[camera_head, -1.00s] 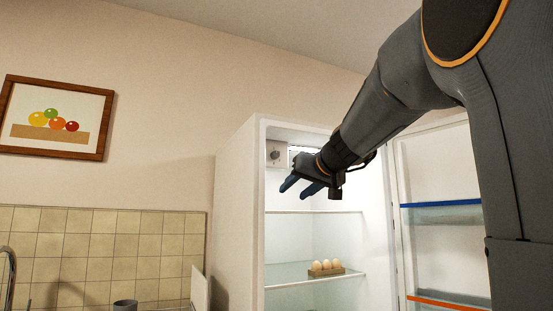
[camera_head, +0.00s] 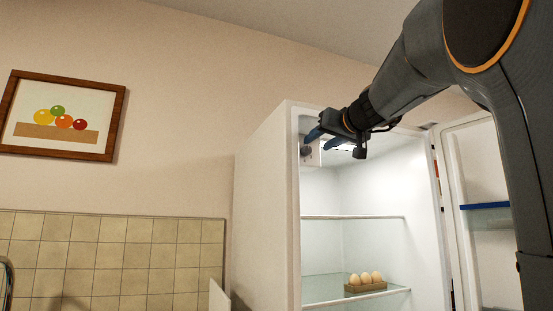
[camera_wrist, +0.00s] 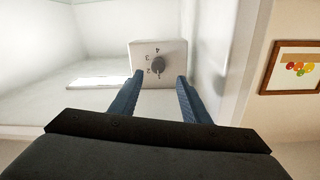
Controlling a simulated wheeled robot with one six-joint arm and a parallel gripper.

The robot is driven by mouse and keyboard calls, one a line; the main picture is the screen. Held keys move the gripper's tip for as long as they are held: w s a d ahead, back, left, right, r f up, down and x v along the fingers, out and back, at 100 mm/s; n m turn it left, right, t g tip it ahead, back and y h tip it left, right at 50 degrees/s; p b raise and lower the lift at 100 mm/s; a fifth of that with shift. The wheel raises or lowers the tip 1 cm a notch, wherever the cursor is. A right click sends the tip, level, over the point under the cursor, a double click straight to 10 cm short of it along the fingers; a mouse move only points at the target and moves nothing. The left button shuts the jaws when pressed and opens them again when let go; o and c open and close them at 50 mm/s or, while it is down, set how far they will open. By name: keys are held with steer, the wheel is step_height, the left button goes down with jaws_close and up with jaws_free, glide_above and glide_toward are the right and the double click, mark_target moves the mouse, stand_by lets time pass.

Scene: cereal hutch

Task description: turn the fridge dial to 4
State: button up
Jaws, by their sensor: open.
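The fridge dial is a small dark grey knob (camera_wrist: 158,64) on a pale panel (camera_wrist: 141,51) with numbers that appear upside down in the wrist view. Which number it points at is too small to tell surely. In the head view the dial (camera_head: 307,152) is at the upper left inside the open fridge (camera_head: 262,205), partly hidden by my fingers. My gripper (camera_head: 322,141) is open and empty at the fridge's top opening. In the wrist view its blue fingers (camera_wrist: 159,79) lie left and right of the knob, apart from it.
The fridge door (camera_head: 487,260) stands open at the right. Several eggs in a holder (camera_head: 366,287) sit on a lower glass shelf (camera_head: 318,292). The fridge's side wall is close to the dial panel. A framed fruit picture (camera_head: 62,116) hangs at the left.

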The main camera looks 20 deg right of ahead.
mark_target(308, 150)
steer(key=w+p, duration=0.1)
steer(key=w, duration=0.3)
steer(key=w+p, duration=0.1)
steer(key=w, duration=0.1)
steer(key=shift+w+d+p, duration=0.25)
steer(key=shift+w+p, duration=0.05)
steer(key=shift+w, duration=0.1)
steer(key=c, duration=1.1)
